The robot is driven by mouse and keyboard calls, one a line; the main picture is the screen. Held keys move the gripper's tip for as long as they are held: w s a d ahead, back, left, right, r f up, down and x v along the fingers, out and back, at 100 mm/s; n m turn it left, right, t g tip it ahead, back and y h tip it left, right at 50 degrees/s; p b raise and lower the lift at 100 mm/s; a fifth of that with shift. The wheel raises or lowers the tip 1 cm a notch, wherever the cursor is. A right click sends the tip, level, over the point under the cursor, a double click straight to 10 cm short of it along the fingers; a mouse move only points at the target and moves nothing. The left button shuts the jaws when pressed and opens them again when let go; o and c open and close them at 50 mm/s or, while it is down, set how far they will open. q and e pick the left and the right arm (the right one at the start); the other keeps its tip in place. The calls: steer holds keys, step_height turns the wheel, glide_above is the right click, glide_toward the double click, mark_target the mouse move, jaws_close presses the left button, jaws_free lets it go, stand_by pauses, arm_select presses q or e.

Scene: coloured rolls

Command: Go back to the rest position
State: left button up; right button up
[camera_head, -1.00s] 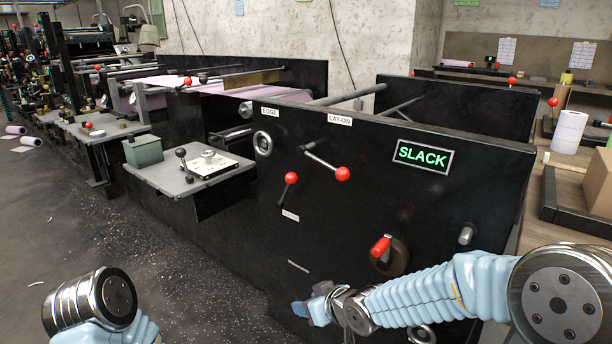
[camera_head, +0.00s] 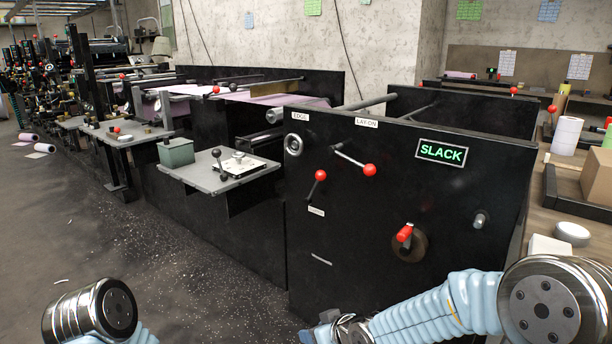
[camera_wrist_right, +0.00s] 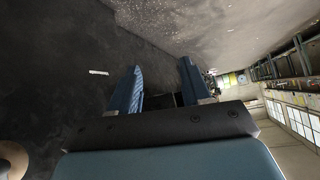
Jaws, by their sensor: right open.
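My right arm comes in from the lower right in the head view. Its gripper (camera_head: 325,332) sits at the bottom edge, partly cut off, in front of the black machine panel (camera_head: 350,225). In the right wrist view the right gripper (camera_wrist_right: 162,85) is open, with its two blue fingers apart and nothing between them. Dark speckled floor shows beyond the fingers. My left arm shows only as a metal joint and blue sleeve at the lower left. The left gripper is out of view.
The panel carries a lit SLACK sign (camera_head: 441,151), levers with red knobs and a red-handled crank (camera_head: 404,232). A grey shelf (camera_head: 222,180) juts out leftward. A wooden bench at right holds white rolls (camera_head: 566,135) and a cardboard box (camera_head: 598,177). The floor at left is mostly clear.

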steer(key=s+d+f+m+g, duration=0.1)
steer(key=s+d+f, duration=0.15)
steer(key=f, duration=0.25)
steer(key=s+d+f+m+g+h, duration=0.1)
steer(key=s+f+m, duration=0.1)
steer(key=s+f, duration=0.3)
steer(key=s+d+f+m+g, duration=0.1)
steer(key=s+d+f, duration=0.1)
steer(key=f, duration=0.4)
steer(key=s+d+f+m+g, duration=0.3)
steer(key=s+f, duration=0.6)
steer(key=s, duration=0.3)
steer(key=shift+s+m+g+h, duration=0.3)
steer(key=shift+s+m, duration=0.1)
